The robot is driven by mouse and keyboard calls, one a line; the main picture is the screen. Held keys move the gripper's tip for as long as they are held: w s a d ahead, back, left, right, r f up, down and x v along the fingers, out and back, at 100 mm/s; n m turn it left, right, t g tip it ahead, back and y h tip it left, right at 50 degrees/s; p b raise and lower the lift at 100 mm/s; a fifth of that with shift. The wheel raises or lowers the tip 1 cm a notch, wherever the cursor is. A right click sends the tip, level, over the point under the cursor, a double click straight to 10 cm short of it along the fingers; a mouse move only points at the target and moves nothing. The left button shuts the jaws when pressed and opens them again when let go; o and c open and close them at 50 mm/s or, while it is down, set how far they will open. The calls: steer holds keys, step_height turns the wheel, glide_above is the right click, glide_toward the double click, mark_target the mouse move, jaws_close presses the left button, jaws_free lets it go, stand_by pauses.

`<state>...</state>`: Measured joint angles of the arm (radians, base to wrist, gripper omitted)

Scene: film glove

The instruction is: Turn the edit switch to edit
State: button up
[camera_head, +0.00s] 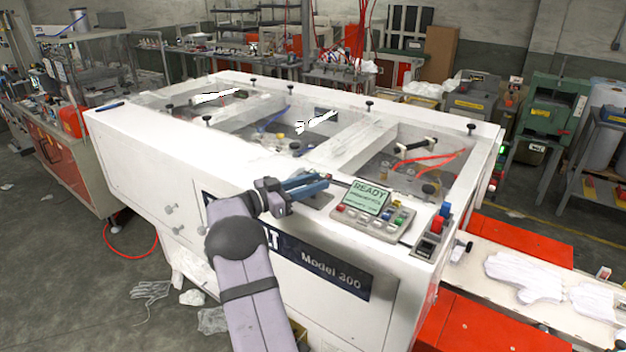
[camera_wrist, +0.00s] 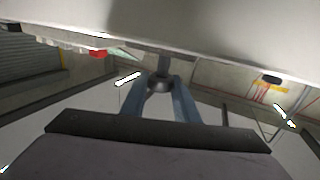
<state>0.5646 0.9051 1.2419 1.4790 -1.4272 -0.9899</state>
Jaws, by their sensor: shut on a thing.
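My gripper (camera_head: 324,181) is over the near top edge of the white machine (camera_head: 150,150), its blue fingers pointing right, left of the READY display panel (camera_head: 372,206). In the wrist view my gripper (camera_wrist: 161,84) has a finger on either side of a small dark grey round knob with a stem (camera_wrist: 161,83), and it is shut on it. I take this knob to be the edit switch. No label or switch position can be read, and in the head view the fingers largely hide the knob.
Coloured buttons lie around the display. A switch block with red and blue knobs (camera_head: 438,225) stands at the machine's right corner. White gloves (camera_head: 523,277) lie on the right conveyor.

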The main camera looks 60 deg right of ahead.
steer(key=shift+r+m+g+y+p, duration=0.2)
steer(key=shift+m+g+y, duration=0.4)
steer(key=shift+m+g, duration=0.35)
steer(key=shift+r+m+g+y+p, duration=0.1)
steer(key=shift+m+g+y+p, duration=0.1)
steer(key=shift+m+g+y, duration=0.7)
steer(key=o, duration=1.1)
steer(key=shift+d+f+h, duration=0.1)
steer(key=shift+h, duration=0.2)
steer(key=shift+c, duration=0.2)
steer(key=shift+f+n, duration=0.1)
steer(key=shift+n, duration=0.15)
steer(key=shift+r+b, duration=0.4)
steer(key=shift+r, duration=0.25)
step_height(320, 180, up, 8)
steer(key=shift+f+p, duration=0.15)
steer(key=shift+p, duration=0.75)
steer(key=shift+r+p, duration=0.55)
steer(key=shift+s, duration=0.1)
